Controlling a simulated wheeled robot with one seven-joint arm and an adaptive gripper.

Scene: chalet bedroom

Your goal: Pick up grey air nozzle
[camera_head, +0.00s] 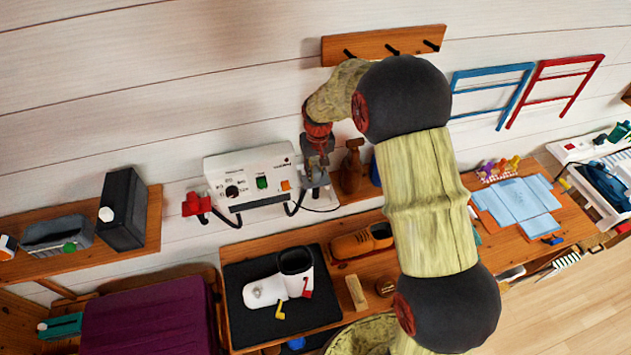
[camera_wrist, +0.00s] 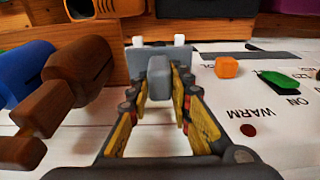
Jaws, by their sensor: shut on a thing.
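The grey air nozzle (camera_wrist: 159,78) shows in the wrist view as a grey block between my two fingers. My gripper (camera_wrist: 158,100) is shut on it, with the yellow-padded fingers on either side. Behind it are a grey piece and two white pegs (camera_wrist: 179,40); I cannot tell whether the nozzle touches them. In the head view my gripper (camera_head: 317,172) points down at the right end of the white control box (camera_head: 250,172), close to the wall. There the nozzle is too small and covered to tell apart from the gripper.
A brown wooden-looking tool (camera_head: 352,167) and a blue thing (camera_wrist: 22,75) stand close beside my gripper. A peg rack (camera_head: 385,45) hangs above.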

